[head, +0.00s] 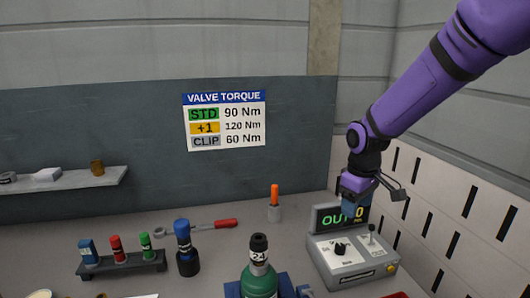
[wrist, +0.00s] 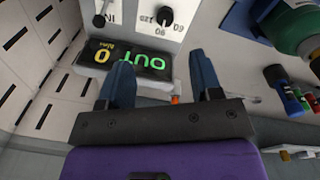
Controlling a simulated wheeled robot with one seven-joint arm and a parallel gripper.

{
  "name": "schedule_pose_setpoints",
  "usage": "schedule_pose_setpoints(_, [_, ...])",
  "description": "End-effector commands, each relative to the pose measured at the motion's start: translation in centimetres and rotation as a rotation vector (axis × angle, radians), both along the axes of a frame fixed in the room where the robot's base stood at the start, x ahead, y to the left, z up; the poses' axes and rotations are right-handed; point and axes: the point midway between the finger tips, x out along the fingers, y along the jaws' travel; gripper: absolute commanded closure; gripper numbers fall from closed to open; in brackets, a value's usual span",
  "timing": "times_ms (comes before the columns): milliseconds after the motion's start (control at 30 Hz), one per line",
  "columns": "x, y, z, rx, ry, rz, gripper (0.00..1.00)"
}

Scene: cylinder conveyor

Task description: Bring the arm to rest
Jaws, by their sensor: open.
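My purple arm (head: 425,85) reaches down from the upper right in the head view. My gripper (head: 368,200) hangs over the control box (head: 350,258), in front of part of its display (head: 330,218). In the wrist view my gripper (wrist: 163,80) has its two blue fingers apart with nothing between them. The lit display (wrist: 128,58), reading OUT and 0, lies just beyond the fingers, with the box's dial (wrist: 164,16) above it.
A green cylinder (head: 260,278) with a black top stands at the front centre. The pegboard wall (head: 455,195) is close at right.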

Motion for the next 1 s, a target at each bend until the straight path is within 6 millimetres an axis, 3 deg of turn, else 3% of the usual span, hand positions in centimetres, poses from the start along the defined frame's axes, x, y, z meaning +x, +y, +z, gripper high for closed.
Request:
schedule_pose_setpoints(33, [-0.9, -0.4, 1.6, -0.007, -0.023, -0.024, 0.41])
schedule_pose_setpoints(200, [-4.0, -1.5, 5.6, -0.017, -0.085, -0.116, 0.41])
schedule_pose_setpoints(500, [-10.4, -3.1, 11.3, 0.002, -0.193, -0.280, 0.41])
schedule_pose_setpoints(800, [-17.4, -4.5, 14.9, 0.065, -0.297, -0.438, 0.41])
schedule_pose_setpoints(1000, [-22.0, -5.2, 16.1, 0.128, -0.356, -0.533, 0.41])
